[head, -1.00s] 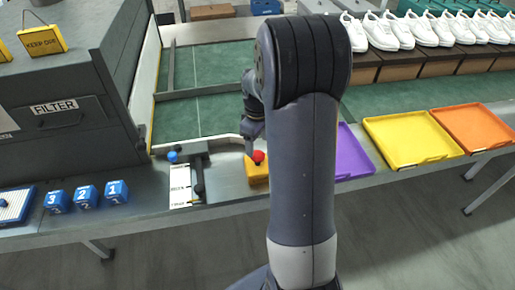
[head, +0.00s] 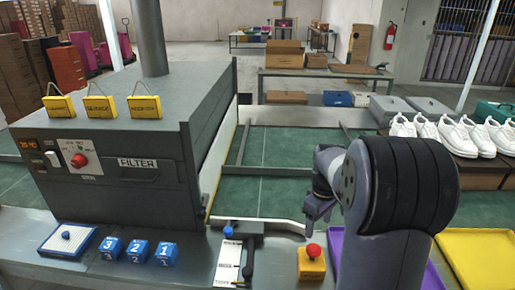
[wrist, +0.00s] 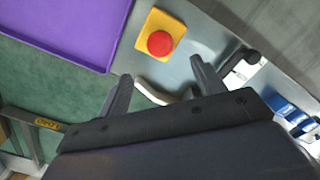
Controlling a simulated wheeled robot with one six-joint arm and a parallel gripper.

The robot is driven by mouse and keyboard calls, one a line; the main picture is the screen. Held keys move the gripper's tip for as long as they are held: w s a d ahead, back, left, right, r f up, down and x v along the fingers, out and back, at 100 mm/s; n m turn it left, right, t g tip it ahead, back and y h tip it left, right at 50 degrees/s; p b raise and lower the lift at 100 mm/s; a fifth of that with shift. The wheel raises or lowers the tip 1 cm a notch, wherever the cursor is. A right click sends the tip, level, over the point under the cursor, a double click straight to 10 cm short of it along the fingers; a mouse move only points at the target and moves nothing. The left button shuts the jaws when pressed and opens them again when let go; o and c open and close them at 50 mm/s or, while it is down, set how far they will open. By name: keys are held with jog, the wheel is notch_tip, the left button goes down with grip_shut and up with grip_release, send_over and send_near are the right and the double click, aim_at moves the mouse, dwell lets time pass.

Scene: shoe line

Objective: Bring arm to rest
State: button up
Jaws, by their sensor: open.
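My gripper (head: 318,210) is at the end of my arm, above the bench near the red button on its yellow box (head: 311,262). In the wrist view my gripper (wrist: 160,85) shows two fingers spread apart with nothing between them. The red button (wrist: 160,43) lies beyond the fingertips and apart from them. My arm's large dark joint hides part of the bench and the purple tray (head: 336,252) in the head view.
A grey machine with a filter drawer (head: 138,168) stands at left. Blue numbered cubes (head: 137,251) and a lever with a blue knob (head: 228,233) are on the bench. White shoes (head: 460,137) and a yellow tray (head: 485,255) are at right. The green belt (head: 265,150) is clear.

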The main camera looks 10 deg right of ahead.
aim_at(314, 248)
notch_tip(314, 248, down, 12)
jog(key=shift+r+b, duration=0.25)
jog(key=shift+b, duration=0.25)
jog(key=shift+r, duration=0.7)
